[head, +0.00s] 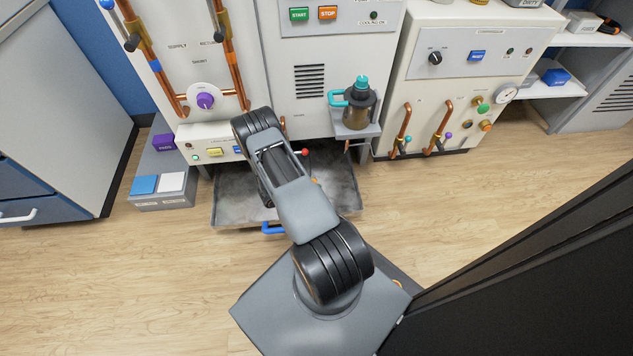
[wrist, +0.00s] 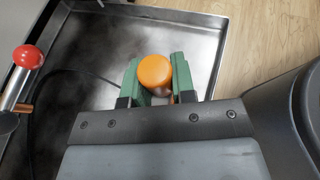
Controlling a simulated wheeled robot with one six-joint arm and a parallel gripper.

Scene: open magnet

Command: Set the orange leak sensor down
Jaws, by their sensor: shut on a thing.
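The orange leak sensor (wrist: 155,72) shows in the wrist view as a round orange top. My gripper (wrist: 157,80) has green fingers, one on each side of the sensor, and is shut on it. Sensor and gripper are over the grey metal tray (wrist: 185,28). I cannot tell whether the sensor touches the tray floor. In the head view the tray (head: 232,195) lies on the floor in front of the cabinet, and my arm hides most of the gripper and sensor.
A red-knobbed valve lever (wrist: 27,57) stands at the left in the wrist view, with a dark cable (wrist: 55,72) nearby. A teal-capped jug (head: 358,105) stands on a small shelf. A grey bench with blue and white pads (head: 160,183) is left of the tray. The wooden floor (head: 480,210) at right is clear.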

